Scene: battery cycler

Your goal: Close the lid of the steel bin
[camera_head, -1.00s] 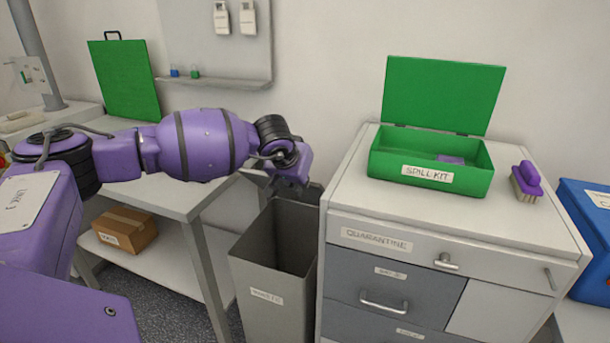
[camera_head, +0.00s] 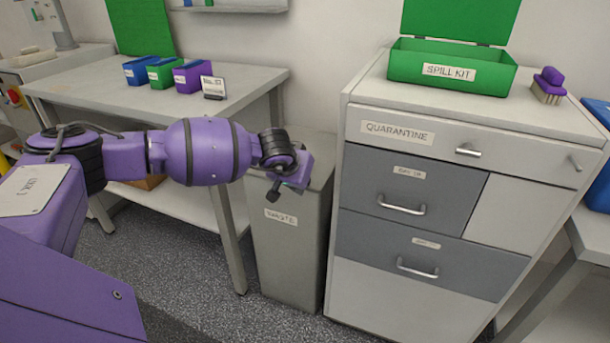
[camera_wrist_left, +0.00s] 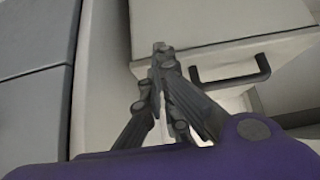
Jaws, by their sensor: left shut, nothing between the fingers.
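The steel bin (camera_head: 290,250), a tall grey bin with a waste label, stands between the bench and the drawer cabinet. Its lid (camera_head: 318,147) now appears down over the opening, with no dark interior showing; my arm hides part of it. My left gripper (camera_head: 281,194) is in front of the bin's upper front edge, shut and empty. In the left wrist view its fingertips (camera_wrist_left: 158,50) are together, near a pale panel with a dark handle (camera_wrist_left: 238,72). I cannot tell whether they touch anything. My right gripper is out of view.
The drawer cabinet (camera_head: 400,275) stands close to the bin's right, with an open green spill kit (camera_head: 452,68) and a brush (camera_head: 549,85) on top. The bench (camera_head: 135,97) at left holds small coloured bins. Floor (camera_head: 190,265) shows in front.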

